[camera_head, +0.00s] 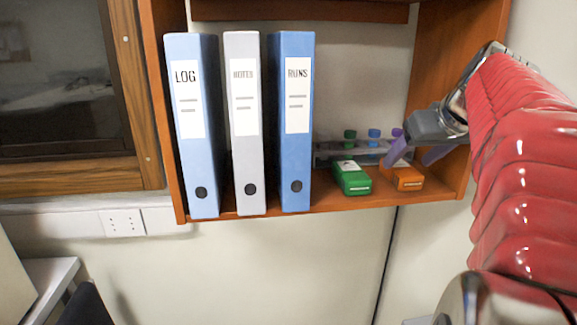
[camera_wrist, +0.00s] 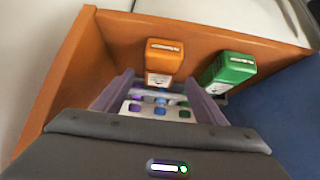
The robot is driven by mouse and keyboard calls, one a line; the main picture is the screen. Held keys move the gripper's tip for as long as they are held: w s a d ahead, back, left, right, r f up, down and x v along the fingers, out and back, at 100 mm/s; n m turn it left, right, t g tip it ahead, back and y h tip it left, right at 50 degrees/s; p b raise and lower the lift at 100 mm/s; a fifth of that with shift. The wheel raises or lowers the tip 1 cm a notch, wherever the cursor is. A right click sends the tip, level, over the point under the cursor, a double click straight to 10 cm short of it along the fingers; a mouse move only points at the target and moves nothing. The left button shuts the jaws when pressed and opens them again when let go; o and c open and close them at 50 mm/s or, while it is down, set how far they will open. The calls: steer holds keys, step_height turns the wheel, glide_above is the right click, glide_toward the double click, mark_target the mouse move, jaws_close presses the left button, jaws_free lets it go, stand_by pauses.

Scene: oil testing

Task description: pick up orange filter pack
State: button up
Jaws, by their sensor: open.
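The orange filter pack (camera_head: 408,180) lies on the right part of the wooden shelf in the head view. In the wrist view the orange pack (camera_wrist: 164,54) is ahead of the fingers, near the middle top. My gripper (camera_head: 414,158) is open and empty, above the orange pack in the head view and hiding part of it. In the wrist view my gripper's (camera_wrist: 160,80) two purple fingers are spread, one on each side of the line toward the pack. Whether they touch it I cannot tell.
A green pack (camera_head: 352,178) lies left of the orange one; it also shows in the wrist view (camera_wrist: 232,68). A rack (camera_head: 330,155) with colour-capped vials stands behind them. Three binders (camera_head: 295,160) fill the shelf's left. The shelf's right wall (camera_head: 447,85) is close to my gripper.

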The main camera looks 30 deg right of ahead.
mark_target(402, 166)
steer(key=shift+x, duration=2.6)
steer(key=shift+c, duration=0.2)
steer(key=c, duration=1.2)
